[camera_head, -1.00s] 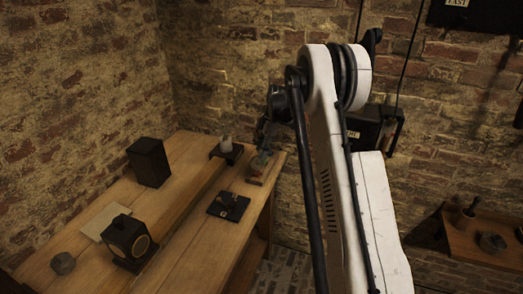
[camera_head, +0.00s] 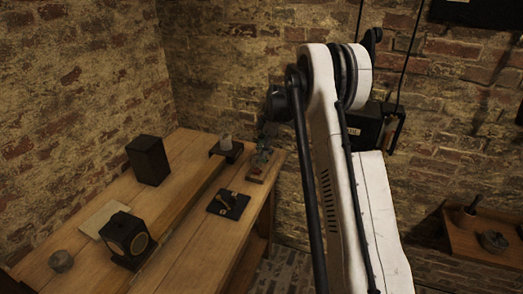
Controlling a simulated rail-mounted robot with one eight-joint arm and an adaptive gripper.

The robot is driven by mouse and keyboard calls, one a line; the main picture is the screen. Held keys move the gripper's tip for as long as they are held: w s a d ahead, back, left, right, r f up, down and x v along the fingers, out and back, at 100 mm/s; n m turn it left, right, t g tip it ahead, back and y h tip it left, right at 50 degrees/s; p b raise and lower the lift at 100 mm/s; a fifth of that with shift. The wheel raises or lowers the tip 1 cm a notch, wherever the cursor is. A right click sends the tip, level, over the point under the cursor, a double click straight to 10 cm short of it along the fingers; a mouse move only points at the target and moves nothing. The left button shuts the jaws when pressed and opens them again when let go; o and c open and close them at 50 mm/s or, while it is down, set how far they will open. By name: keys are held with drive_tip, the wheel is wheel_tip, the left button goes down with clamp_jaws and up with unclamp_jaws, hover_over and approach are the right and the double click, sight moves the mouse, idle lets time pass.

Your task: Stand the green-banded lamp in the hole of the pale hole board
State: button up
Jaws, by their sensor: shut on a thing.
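My gripper's fingers do not show in the head view; my white upper arm stands in front of part of the scene, so what the gripper holds is hidden. I cannot make out the green-banded lamp. A pale flat board (camera_head: 97,221) lies on the bench at the left, partly covered by a black box with a round face; no hole in it can be made out. A greenish object (camera_head: 261,159) stands on a small wooden base at the bench's far right end; I cannot tell what it is.
The wooden bench (camera_head: 185,240) also bears a tall black box (camera_head: 148,160), the round-faced black box (camera_head: 127,238), a small grey pot (camera_head: 61,261), a black plate (camera_head: 228,204) and a pale cylinder (camera_head: 226,142) on a dark stand. A wall shelf (camera_head: 470,250) is at right.

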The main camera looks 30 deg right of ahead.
idle(0.4)
drive_tip(key=o, duration=1.4)
drive_tip(key=shift+c, duration=0.2)
drive_tip(key=w+v, duration=0.1)
drive_tip(key=v, duration=1.1)
drive_tip(key=s+a+r+m+t+h, duration=0.1)
drive_tip(key=s+a+r+m, duration=0.3)
drive_tip(key=s+a+r, duration=0.5)
drive_tip(key=s+a+r+m+t+h, duration=0.1)
drive_tip(key=s+a+r+m, duration=0.15)
drive_tip(key=s+a, duration=0.2)
drive_tip(key=s+a+r+m+t, duration=0.1)
drive_tip(key=s+a+r, duration=0.25)
drive_tip(key=s, duration=0.25)
drive_tip(key=s+a+f+m+t, duration=0.1)
drive_tip(key=s+a+f+m, duration=0.2)
drive_tip(key=s, duration=0.8)
drive_tip(key=s+a+f+m+t+h, duration=0.1)
drive_tip(key=s+a+f+m+t, duration=0.1)
drive_tip(key=s, duration=1)
drive_tip(key=a+f+m, duration=0.1)
drive_tip(key=a+m, duration=0.1)
drive_tip(key=a, duration=0.1)
drive_tip(key=shift+f, duration=0.25)
